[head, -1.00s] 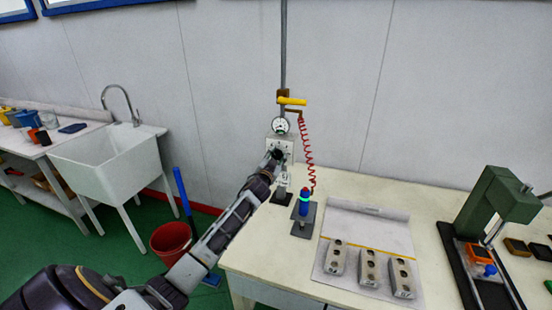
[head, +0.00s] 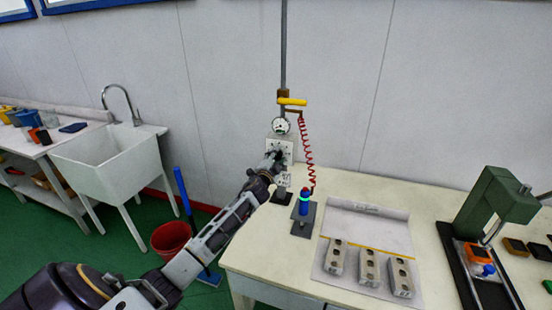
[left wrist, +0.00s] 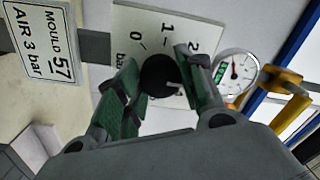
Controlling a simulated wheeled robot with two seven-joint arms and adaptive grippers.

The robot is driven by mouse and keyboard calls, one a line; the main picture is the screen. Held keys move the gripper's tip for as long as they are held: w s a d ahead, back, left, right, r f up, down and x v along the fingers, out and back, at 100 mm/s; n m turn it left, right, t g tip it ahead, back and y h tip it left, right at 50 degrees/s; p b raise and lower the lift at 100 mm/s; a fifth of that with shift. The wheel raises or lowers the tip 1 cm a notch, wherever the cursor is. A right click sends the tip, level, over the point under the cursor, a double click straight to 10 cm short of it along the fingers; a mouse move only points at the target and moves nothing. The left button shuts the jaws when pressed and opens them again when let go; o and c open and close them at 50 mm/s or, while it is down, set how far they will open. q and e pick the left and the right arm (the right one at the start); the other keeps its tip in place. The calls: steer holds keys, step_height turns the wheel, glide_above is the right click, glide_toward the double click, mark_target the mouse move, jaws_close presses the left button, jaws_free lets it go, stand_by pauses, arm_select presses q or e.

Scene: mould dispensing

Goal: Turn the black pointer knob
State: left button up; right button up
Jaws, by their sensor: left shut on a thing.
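The black pointer knob (left wrist: 158,76) sits on a white dial plate (left wrist: 135,25) marked 0, 1, 2 and bar in the left wrist view. My left gripper (left wrist: 160,82) is shut on the knob, with one green-padded finger on each side of it. In the head view my left gripper (head: 272,160) reaches the front of the regulator box on the wall post, and its fingers hide most of the knob. The knob's pointer is hard to make out. My right gripper is not in view.
A round gauge (left wrist: 236,74) and yellow lever (head: 292,101) are close by the dial. Several grey moulds (head: 369,267) lie on the bench.

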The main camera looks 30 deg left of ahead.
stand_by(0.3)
arm_select(q)
steer(key=o, duration=1)
steer(key=shift+s, duration=0.1)
steer(key=shift+s, duration=0.1)
steer(key=shift+v, duration=5.8)
steer(key=shift+f, duration=0.1)
